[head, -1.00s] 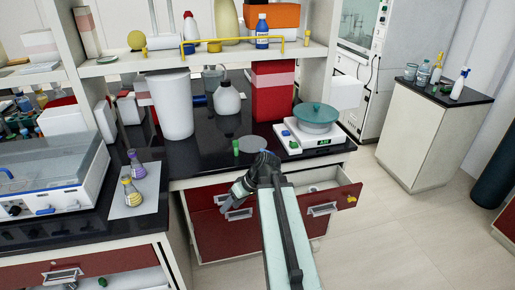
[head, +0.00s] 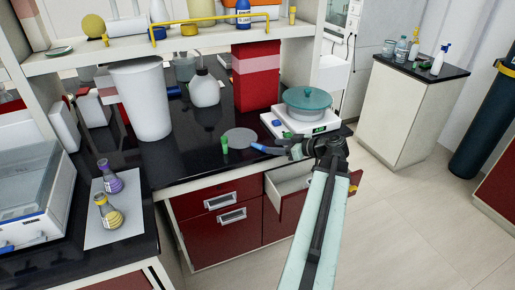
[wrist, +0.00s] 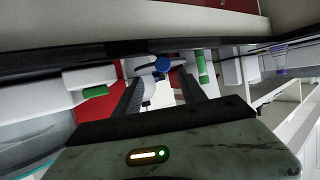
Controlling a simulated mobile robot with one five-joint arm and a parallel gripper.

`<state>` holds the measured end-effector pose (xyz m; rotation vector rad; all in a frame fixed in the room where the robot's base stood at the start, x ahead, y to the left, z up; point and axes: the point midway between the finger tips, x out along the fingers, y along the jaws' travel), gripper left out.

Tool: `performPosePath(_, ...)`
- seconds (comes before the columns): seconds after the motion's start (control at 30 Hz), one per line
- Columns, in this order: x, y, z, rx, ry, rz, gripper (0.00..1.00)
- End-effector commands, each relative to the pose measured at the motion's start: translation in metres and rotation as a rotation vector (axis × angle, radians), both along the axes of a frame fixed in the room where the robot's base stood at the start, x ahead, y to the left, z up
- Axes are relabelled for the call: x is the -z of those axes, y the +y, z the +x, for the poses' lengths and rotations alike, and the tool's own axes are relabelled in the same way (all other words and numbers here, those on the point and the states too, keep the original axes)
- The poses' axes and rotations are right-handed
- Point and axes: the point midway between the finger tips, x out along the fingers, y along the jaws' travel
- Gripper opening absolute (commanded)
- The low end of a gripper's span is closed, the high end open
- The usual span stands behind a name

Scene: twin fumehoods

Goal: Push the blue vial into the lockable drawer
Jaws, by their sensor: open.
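The blue vial (head: 264,149) shows as a small blue shape at the counter's front edge, beside the round grey disc. In the wrist view, which appears upside down, its blue end (wrist: 162,64) lies between or just beyond my fingertips. My gripper (wrist: 160,80) is open, with a finger on each side of it. In the head view my gripper (head: 292,151) points left at counter height; contact with the vial cannot be told. The lockable drawer (head: 291,183) is pulled open below, its white inside visible. A yellow piece shows on its red front, which my arm partly hides.
A green vial (head: 225,153) stands left of the disc (head: 240,138). The scale with a teal-lidded pot (head: 305,104) is close behind my gripper. Closed red drawers (head: 222,223) lie left of the open one. Floor to the right is clear.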

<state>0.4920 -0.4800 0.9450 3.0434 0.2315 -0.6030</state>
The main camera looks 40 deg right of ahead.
Motion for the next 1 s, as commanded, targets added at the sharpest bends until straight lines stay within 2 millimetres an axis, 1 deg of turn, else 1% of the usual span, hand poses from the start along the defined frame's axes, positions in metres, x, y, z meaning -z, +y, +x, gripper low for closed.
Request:
performPosePath(0.03,0.005,0.002,0.006,-0.004,0.000,0.001,0.48)
performPosePath(0.17,0.004,0.004,0.010,-0.004,0.001,0.000,0.48)
performPosePath(0.23,0.006,0.007,0.016,-0.005,0.001,0.000,0.48)
performPosePath(0.4,0.017,0.017,0.044,-0.010,0.001,0.001,0.48)
performPosePath(0.5,0.022,0.018,0.057,-0.009,0.001,0.000,0.48)
performPosePath(0.7,0.020,0.019,0.059,-0.008,0.001,0.001,0.48)
performPosePath(0.73,0.020,0.019,0.059,-0.008,0.001,0.001,0.43)
performPosePath(0.77,0.020,0.019,0.059,-0.008,0.001,0.001,0.34)
performPosePath(0.8,0.020,0.019,0.059,-0.008,0.001,0.001,0.23)
performPosePath(0.87,0.020,0.019,0.059,-0.008,0.001,0.001,0.07)
performPosePath(0.9,0.020,0.019,0.059,-0.008,0.001,0.001,0.00)
performPosePath(1.0,0.020,0.019,0.059,-0.008,0.001,0.001,0.00)
